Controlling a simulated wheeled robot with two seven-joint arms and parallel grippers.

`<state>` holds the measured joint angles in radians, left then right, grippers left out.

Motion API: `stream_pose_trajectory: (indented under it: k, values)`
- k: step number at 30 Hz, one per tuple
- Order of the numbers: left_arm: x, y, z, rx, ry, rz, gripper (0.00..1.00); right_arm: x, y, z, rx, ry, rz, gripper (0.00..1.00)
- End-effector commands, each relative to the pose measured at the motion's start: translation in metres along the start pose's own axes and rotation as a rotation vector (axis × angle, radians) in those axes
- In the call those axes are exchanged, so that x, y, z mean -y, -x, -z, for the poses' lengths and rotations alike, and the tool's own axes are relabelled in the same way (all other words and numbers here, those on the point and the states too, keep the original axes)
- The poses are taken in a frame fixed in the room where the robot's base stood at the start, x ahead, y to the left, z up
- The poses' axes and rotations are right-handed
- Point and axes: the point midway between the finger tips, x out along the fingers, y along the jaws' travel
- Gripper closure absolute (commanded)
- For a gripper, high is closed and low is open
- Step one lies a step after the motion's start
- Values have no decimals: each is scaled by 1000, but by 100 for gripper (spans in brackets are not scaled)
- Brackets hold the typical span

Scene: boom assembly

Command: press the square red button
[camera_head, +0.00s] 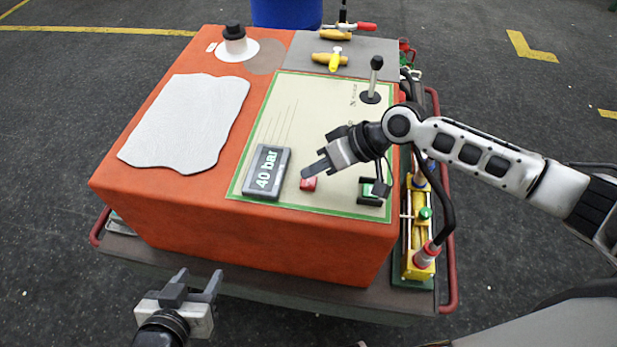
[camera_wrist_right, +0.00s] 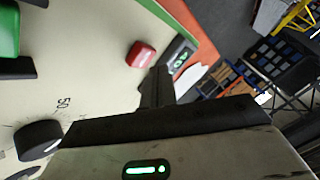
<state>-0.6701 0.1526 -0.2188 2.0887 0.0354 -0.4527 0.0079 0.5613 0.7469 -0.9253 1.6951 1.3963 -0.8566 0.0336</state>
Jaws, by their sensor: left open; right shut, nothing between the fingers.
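The square red button (camera_head: 308,184) sits on the cream panel (camera_head: 323,130) of the orange box, between the grey 40 bar display (camera_head: 267,172) and a green switch (camera_head: 370,191). My right gripper (camera_head: 308,173) is shut and empty, with its fingertips over the button's far edge in the head view; I cannot tell if they touch. In the right wrist view the red button (camera_wrist_right: 141,54) stands clear beside the shut fingers (camera_wrist_right: 157,88). My left gripper (camera_head: 195,283) is open and empty, in front of the box at the lower left.
A black lever (camera_head: 373,77) stands at the panel's far right. A white sheet (camera_head: 187,122) lies on the box's left part. Yellow-handled valves (camera_head: 331,59) are at the back. A yellow-framed unit (camera_head: 417,230) and red rail (camera_head: 449,250) are on the right side.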

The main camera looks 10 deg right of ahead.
Motion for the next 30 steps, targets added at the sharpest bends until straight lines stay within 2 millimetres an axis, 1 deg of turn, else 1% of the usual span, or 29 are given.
stream_pose_trajectory:
  k: [6,14,30]
  values:
    - [-2,13,20,-2,3,1,50,12,16,12,-1,0,0,100]
    - [-3,27,39,-2,5,1,50,25,34,24,0,0,0,100]
    - [-3,27,39,-2,5,1,50,25,34,25,0,0,0,100]
